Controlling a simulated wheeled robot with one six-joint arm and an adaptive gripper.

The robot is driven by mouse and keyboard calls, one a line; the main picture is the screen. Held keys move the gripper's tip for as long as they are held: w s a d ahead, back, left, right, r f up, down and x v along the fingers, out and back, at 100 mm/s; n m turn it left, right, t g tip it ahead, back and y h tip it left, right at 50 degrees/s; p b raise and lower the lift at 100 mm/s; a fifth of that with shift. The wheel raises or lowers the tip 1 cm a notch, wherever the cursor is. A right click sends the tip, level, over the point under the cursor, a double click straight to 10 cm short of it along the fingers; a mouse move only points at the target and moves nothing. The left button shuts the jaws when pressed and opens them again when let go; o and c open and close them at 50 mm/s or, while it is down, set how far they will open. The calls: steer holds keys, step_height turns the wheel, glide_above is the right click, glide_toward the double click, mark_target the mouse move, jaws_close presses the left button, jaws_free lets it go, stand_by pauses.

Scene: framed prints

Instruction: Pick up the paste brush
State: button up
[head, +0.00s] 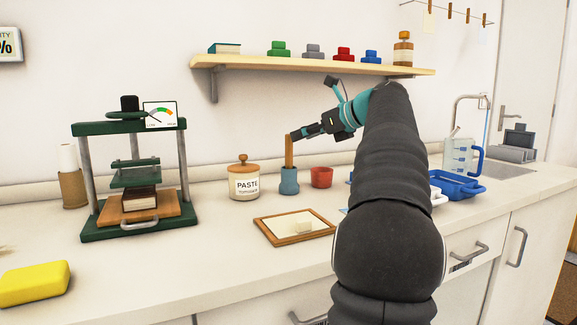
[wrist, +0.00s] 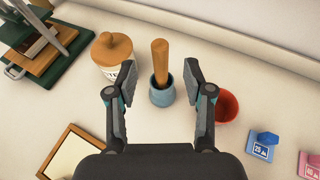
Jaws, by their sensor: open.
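The paste brush (head: 289,155) stands nearly upright in a small blue cup (head: 289,184) on the counter. Only its wooden handle shows; its lower end is hidden inside the cup. In the wrist view the brush handle (wrist: 159,62) rises from the blue cup (wrist: 162,94) between my open fingers, apart from both. My gripper (head: 294,135) is at the height of the handle's top in the head view, reaching in from the right. In the wrist view my gripper (wrist: 160,76) is empty.
A paste jar (head: 243,182) stands left of the cup and a red pot (head: 321,177) right of it. A wood-framed tray (head: 294,228) lies in front. A green press (head: 131,180) stands further left. A shelf (head: 310,67) hangs above. Blue trays (head: 455,184) lie at right.

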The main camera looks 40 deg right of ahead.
mark_target(292, 143)
steer(key=x, duration=0.2)
steer(key=f+b+x, duration=0.1)
steer(key=x, duration=0.2)
steer(key=shift+w+a+f, duration=0.1)
steer(key=shift+w+f, duration=0.05)
steer(key=shift+w, duration=0.3)
steer(key=shift+c, duration=0.3)
jaws_close()
